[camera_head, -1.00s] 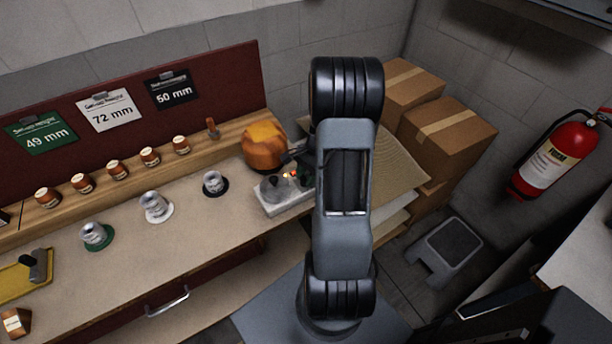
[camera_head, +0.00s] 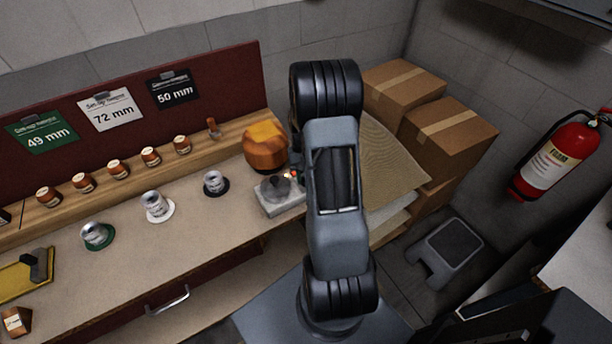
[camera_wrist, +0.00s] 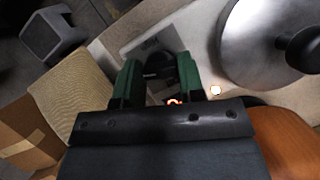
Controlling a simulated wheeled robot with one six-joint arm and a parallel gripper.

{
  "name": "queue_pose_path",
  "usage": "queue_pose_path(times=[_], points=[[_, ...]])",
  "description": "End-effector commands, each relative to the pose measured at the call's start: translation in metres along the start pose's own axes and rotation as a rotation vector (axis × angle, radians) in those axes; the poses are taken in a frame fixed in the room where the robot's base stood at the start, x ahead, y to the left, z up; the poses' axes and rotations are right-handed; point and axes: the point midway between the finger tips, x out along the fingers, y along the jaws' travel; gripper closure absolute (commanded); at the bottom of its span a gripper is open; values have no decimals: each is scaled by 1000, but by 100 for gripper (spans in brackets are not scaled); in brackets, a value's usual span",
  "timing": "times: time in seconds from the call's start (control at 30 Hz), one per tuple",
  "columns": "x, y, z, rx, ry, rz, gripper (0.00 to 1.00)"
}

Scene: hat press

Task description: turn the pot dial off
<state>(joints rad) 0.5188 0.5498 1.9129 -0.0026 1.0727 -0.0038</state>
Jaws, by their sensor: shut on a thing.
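The pot (camera_head: 277,188) stands on a pale base plate (camera_head: 268,208) at the right end of the bench. In the wrist view its round grey metal lid (camera_wrist: 255,55) with a black knob (camera_wrist: 303,48) fills the upper right. The black pot dial (camera_wrist: 158,66) is on the pale plate beside the pot. My gripper (camera_wrist: 157,76) has its two green fingers on either side of the dial and is shut on it. In the head view my arm hides the dial and the gripper's fingers.
A glowing lamp (camera_wrist: 215,90) sits close by my fingers. A round orange-brown object (camera_head: 265,152) stands just behind the pot. Cardboard boxes (camera_head: 445,140) and tan sheets (camera_head: 392,165) lie to the right. Small cans (camera_head: 157,207) stand along the bench to the left.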

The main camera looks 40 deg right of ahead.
Motion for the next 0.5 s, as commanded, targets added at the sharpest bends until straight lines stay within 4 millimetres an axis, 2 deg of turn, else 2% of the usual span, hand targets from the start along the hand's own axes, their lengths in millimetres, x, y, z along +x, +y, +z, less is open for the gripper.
queue_pose_path(times=[0.5], points=[[-1,-2,0,-455,3,189,88]])
